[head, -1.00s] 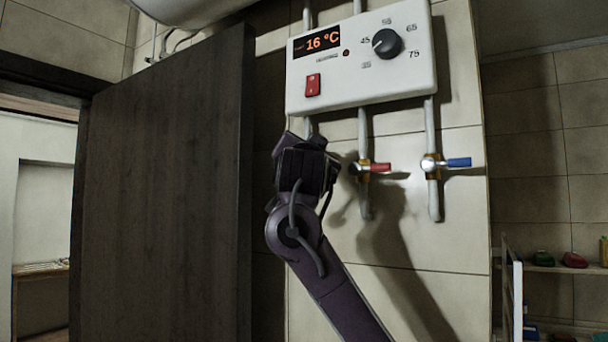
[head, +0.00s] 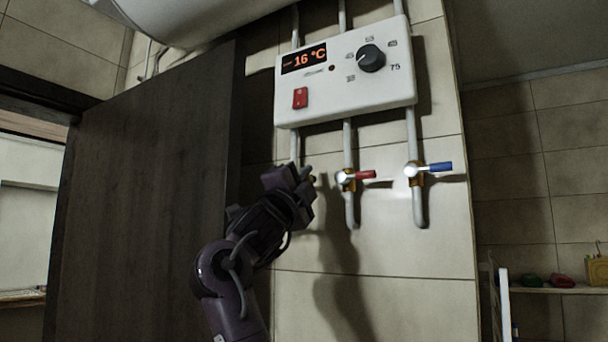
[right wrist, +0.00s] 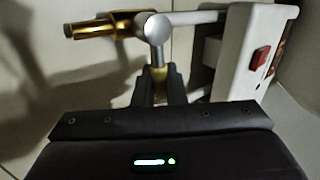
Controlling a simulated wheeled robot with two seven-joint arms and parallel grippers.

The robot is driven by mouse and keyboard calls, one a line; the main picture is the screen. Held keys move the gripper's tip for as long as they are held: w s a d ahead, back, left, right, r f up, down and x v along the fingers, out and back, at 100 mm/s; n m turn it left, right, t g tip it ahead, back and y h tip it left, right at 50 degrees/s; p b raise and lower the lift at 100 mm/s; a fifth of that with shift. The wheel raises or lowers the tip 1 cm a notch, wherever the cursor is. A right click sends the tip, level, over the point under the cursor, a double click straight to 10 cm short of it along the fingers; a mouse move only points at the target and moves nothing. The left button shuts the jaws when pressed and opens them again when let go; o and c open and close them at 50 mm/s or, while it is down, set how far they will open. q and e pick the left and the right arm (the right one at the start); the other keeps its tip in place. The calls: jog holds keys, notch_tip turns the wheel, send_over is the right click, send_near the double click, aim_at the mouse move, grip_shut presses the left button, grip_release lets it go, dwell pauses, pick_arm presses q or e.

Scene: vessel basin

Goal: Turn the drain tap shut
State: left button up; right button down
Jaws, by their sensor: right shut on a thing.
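The drain tap is on the leftmost pipe below the white heater panel, mostly hidden behind my right gripper (head: 306,178) in the head view. In the right wrist view the tap shows as a silver round body (right wrist: 157,28) with a brass end piece (right wrist: 112,25). A short yellowish handle (right wrist: 158,72) points from the body toward the gripper. My right gripper (right wrist: 160,88) is shut on this handle. My left gripper is not in view.
The white heater panel (head: 345,100) reads 16 °C and has a knob (head: 371,58) and a red switch (head: 300,98). A red-handled tap (head: 356,176) and a blue-handled tap (head: 428,170) are to the right. A dark door (head: 140,200) stands close on the left.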

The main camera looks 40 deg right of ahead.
jog(key=shift+f+m+g, duration=0.3)
jog(key=shift+m+g, duration=0.3)
jog(key=shift+m, duration=0.4)
jog(key=shift+d+f+h, duration=0.1)
jog(key=shift+f+h, duration=0.05)
jog(key=shift+h, duration=0.15)
jog(key=c, duration=1.6)
grip_release()
jog(key=b+v, duration=0.3)
jog(key=v, duration=0.4)
jog(key=shift+s+a+f, duration=0.1)
jog(key=shift+a, duration=0.25)
